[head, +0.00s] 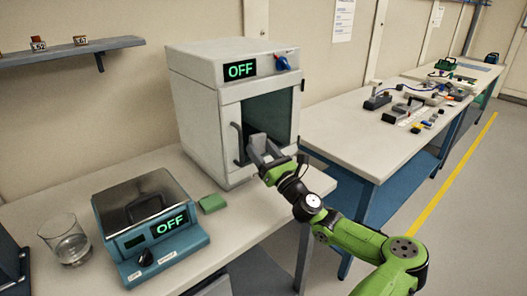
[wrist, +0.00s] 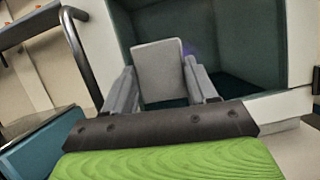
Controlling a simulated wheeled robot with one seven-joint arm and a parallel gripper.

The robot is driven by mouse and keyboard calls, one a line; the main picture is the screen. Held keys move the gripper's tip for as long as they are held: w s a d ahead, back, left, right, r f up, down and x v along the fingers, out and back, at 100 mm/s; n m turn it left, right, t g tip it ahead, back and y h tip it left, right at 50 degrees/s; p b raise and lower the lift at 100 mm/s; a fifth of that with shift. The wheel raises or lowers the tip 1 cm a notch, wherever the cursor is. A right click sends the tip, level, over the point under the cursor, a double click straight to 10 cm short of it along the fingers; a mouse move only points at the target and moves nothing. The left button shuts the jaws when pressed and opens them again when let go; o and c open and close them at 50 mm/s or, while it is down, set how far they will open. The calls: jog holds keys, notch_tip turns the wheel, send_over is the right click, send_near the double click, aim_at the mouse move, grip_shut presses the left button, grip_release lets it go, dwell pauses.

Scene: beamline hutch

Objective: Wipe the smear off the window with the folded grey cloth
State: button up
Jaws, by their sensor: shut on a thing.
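My gripper (head: 264,155) is shut on the folded grey cloth (head: 257,142), a small flat pad standing upright between its fingers. The cloth also shows in the wrist view (wrist: 159,68), in front of the dark teal window (head: 282,112) of the white cabinet. I cannot tell whether the cloth touches the pane. A faint purple patch (wrist: 189,47), perhaps the smear, shows just beside the cloth's upper right edge. The cloth and fingers hide the lower left of the window in the head view.
The cabinet (head: 193,105) has a vertical handle (head: 236,143) left of the window, an OFF display and a blue knob (head: 282,63). A blue OFF device (head: 150,222), a green pad (head: 212,203) and a glass (head: 66,240) stand on the bench. A bench with tools stands right.

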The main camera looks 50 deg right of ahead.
jog(key=shift+w, duration=0.2)
jog(key=d+p, duration=0.3)
jog(key=d, duration=0.1)
jog(key=shift+s+r+p, duration=0.1)
jog(key=shift+s+p, duration=0.25)
jog(key=shift+s, duration=0.05)
jog(key=shift+w+a+p, duration=0.3)
jog(key=shift+a+p, duration=0.05)
jog(key=shift+a, duration=0.7)
jog(key=shift+w+a+p, duration=0.25)
jog(key=shift+a+p, duration=0.05)
jog(key=shift+a, duration=0.7)
jog(key=shift+s+a+p, duration=0.2)
jog(key=shift+s+p, duration=0.2)
jog(key=shift+s, duration=0.2)
jog(key=shift+s+a+p, duration=0.2)
jog(key=shift+s+p, duration=0.15)
jog(key=shift+s, duration=0.8)
jog(key=shift+s+a+p, duration=0.2)
jog(key=shift+s+p, duration=0.15)
jog(key=shift+s, duration=0.8)
